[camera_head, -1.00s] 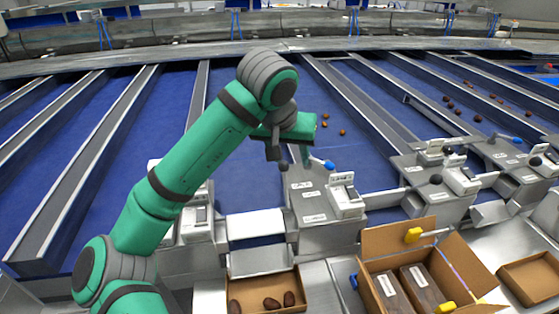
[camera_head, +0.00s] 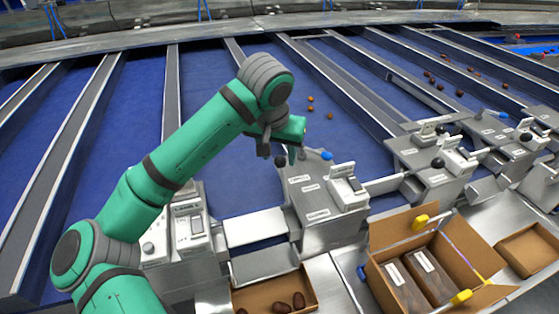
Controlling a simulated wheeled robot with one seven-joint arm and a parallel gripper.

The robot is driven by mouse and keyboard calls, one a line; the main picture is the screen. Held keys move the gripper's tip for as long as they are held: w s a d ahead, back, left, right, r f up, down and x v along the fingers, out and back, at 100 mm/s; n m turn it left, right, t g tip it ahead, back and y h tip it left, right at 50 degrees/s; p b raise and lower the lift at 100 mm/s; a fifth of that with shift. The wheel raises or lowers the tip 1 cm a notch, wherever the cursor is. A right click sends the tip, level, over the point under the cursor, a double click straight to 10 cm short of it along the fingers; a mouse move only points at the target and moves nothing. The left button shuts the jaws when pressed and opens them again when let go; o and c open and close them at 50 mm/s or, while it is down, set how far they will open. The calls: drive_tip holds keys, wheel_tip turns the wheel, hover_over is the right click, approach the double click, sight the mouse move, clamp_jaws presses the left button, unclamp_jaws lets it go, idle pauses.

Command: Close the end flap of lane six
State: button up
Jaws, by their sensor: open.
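My gripper (camera_head: 286,156) is open and empty. It hangs over the far left corner of the middle grey control station (camera_head: 310,212), left of a blue-tipped lever (camera_head: 326,155). I cannot tell whether it touches the station. A pale metal flap (camera_head: 254,227) spans the lane end left of this station. Another flap (camera_head: 384,184) spans the lane end to its right. The lane labels are too small to read, so I cannot tell which flap belongs to lane six. My wrist and forearm hide part of the lane behind the gripper.
Other stations stand at left (camera_head: 174,240) and right (camera_head: 430,168), with levers and switches. An open carton (camera_head: 385,232) with dark packs and a shallow box (camera_head: 240,298) with dates are in front. Several dates (camera_head: 311,104) lie on the blue belt.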

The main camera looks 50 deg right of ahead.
sight(278, 159)
drive_tip(key=x, duration=0.3)
drive_tip(key=shift+a+f, duration=0.1)
drive_tip(key=shift+a, duration=0.05)
drive_tip(key=shift+s+d+f, duration=0.15)
drive_tip(key=shift+d+f, duration=0.2)
drive_tip(key=shift+d, duration=0.05)
drive_tip(key=shift+a, duration=0.15)
clamp_jaws()
